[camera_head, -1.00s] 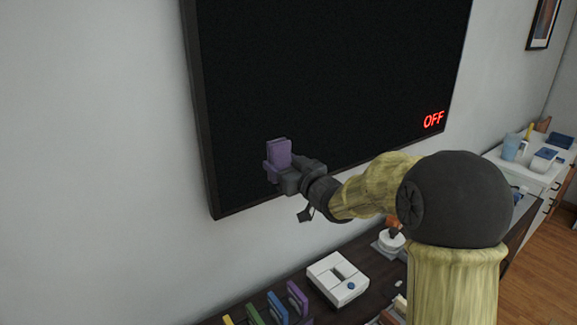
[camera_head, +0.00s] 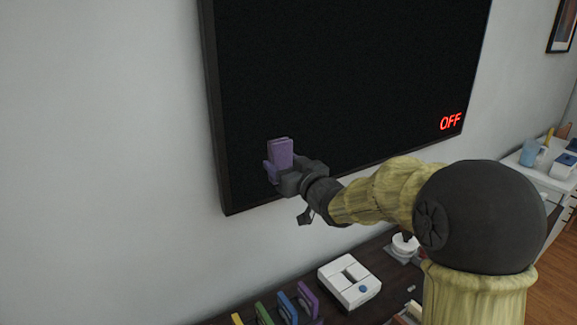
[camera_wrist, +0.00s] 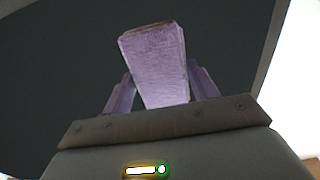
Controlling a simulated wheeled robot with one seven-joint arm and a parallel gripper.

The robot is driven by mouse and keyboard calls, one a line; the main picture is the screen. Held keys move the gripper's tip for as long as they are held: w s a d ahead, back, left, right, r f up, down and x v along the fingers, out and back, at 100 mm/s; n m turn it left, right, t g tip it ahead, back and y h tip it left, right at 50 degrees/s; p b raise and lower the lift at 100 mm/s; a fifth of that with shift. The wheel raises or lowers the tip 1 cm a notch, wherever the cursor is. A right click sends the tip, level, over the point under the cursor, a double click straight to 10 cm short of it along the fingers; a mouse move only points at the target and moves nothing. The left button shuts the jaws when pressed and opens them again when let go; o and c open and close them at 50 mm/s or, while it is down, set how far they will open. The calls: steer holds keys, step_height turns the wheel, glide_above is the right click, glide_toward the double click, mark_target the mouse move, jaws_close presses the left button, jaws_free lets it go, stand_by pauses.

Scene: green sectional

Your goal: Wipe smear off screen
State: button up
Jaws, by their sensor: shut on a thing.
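The dark wall screen (camera_head: 340,80) fills the upper middle of the head view, with a red "OFF" at its lower right. No smear can be made out on the part I see. My gripper (camera_head: 278,165) is in front of the screen's lower left part. It is shut on a purple block (camera_head: 281,152), which stands up from the jaws. In the wrist view the purple block (camera_wrist: 157,65) sits between the two purple fingers, with the dark screen (camera_wrist: 60,60) behind it. I cannot tell whether the block touches the screen.
Below the screen is a dark cabinet top (camera_head: 325,308) with a white console (camera_head: 349,282), several coloured upright cases (camera_head: 287,306) and a joystick (camera_head: 404,246). A white drawer unit (camera_head: 545,178) with small items stands at the right. Bare wall lies left of the screen.

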steer(key=shift+a, duration=0.1)
steer(key=shift+b+v, duration=0.3)
steer(key=shift+v, duration=2.65)
steer(key=v, duration=0.3)
